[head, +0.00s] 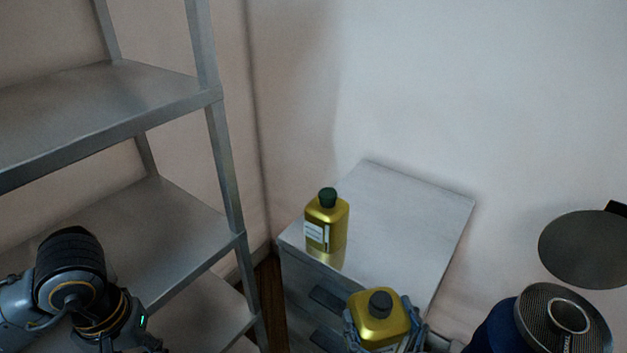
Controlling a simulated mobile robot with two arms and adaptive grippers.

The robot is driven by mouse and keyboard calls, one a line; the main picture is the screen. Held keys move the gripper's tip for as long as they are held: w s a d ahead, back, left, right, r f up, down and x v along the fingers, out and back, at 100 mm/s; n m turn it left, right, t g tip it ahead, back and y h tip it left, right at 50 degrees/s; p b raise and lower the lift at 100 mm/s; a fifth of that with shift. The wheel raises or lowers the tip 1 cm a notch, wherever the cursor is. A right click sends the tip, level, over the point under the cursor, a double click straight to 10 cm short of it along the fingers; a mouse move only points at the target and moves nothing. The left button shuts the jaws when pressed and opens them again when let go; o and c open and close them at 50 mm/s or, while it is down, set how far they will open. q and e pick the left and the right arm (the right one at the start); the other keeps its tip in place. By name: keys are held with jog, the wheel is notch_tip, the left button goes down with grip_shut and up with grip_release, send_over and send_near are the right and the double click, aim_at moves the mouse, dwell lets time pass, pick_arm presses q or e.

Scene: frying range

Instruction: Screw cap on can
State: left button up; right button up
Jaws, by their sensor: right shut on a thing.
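A gold can (379,328) with a dark grey cap (380,303) on its top shows at the bottom edge, in front of the cabinet. My right gripper (385,334) is shut on this can, with its blue-grey fingers on both sides of the body. The can's lower part is cut off by the frame. I cannot tell whether its cap is tight. A second gold can (338,225) with a dark green cap (327,197) and a white label stands upright on the cabinet. My left arm shows at the lower left, but its fingers are out of frame.
The grey metal cabinet (410,207) with drawers stands in the corner; its top is clear behind and right of the standing can. A metal shelf rack (160,85) with bare shelves fills the left. A round dark pan-like disc (590,248) is at the right.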

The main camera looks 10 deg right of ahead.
jog(key=w+a+n+g+y, duration=0.2)
jog(key=w+a+n+y, duration=0.1)
jog(key=a, duration=0.4)
jog(key=w+a+r+n+g+y, duration=0.1)
jog(key=w+a+n+g+y, duration=0.1)
jog(key=a+n+y, duration=0.3)
jog(key=shift+w+a+y, duration=0.55)
jog(key=shift+a+y, duration=0.45)
jog(key=shift+y, duration=0.8)
pick_arm(q)
jog(key=w+d+r, duration=0.2)
jog(key=d+r, duration=0.5)
jog(key=d, duration=0.5)
jog(key=w+d+r, duration=0.3)
jog(key=d+r, duration=0.5)
jog(key=d, duration=0.4)
jog(key=shift+w+m, duration=0.35)
jog(key=shift+m, duration=0.05)
jog(key=shift+f, duration=0.1)
jog(key=shift+f, duration=1.9)
